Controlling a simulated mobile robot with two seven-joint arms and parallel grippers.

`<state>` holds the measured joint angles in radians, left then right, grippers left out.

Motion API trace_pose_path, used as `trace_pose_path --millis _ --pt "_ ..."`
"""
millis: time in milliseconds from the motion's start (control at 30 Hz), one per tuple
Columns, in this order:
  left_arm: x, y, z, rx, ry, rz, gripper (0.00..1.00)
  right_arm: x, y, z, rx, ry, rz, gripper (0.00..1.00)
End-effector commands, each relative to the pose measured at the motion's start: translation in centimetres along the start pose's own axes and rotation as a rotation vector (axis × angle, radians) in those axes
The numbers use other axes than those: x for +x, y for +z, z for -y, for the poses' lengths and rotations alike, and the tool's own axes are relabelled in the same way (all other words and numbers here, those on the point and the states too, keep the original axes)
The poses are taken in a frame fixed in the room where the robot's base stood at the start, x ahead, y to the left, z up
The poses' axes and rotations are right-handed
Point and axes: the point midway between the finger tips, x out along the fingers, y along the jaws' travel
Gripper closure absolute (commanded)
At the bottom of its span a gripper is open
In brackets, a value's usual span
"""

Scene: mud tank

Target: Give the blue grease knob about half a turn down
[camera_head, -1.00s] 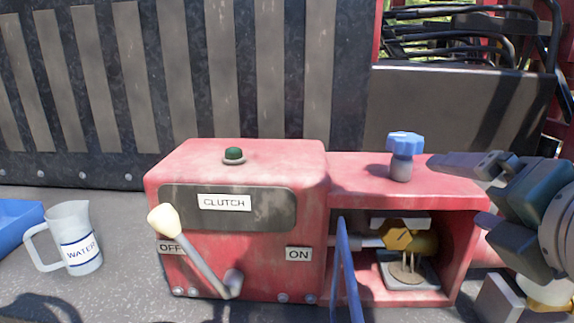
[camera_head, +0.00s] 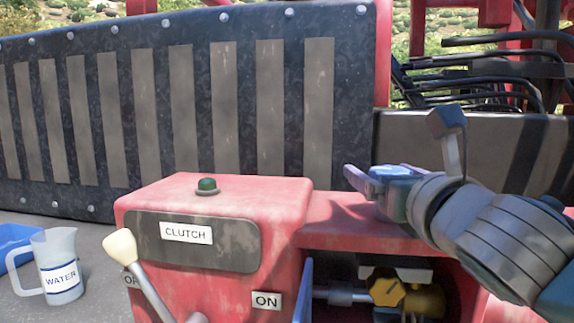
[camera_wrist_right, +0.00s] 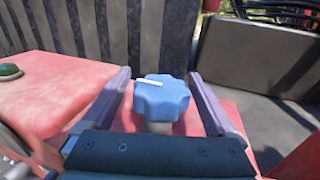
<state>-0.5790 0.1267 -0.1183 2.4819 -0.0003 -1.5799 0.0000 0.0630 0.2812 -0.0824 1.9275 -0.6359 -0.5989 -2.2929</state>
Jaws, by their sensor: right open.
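The blue grease knob (camera_wrist_right: 160,98) has a lobed rim and a white mark on its top, and stands upright on a pale stem. In the right wrist view it sits between the two fingers of my right gripper (camera_wrist_right: 161,76). The fingers are open, with a visible gap on each side of the knob. In the head view my right gripper (camera_head: 376,174) covers much of the knob, and only a bit of its blue top (camera_head: 398,170) shows. My left gripper is not in view.
The red clutch box (camera_head: 235,192) with a green button (camera_head: 207,184) and a cream-tipped lever (camera_head: 120,247) stands left of the knob. A yellow fitting (camera_head: 387,291) sits in the open bay below. A water jug (camera_head: 60,265) stands at far left. A dark ribbed wall (camera_head: 200,110) rises behind.

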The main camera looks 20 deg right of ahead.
Motion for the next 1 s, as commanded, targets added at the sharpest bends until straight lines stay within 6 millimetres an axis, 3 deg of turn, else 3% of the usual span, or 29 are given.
trace_pose_path --millis 400,1000 --pt "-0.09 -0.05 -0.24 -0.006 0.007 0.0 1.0 0.98 0.0 0.0 0.002 0.0 0.0 0.07" --pt "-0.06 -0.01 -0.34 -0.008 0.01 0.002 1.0 0.95 -0.02 0.0 0.001 0.0 0.0 0.74"
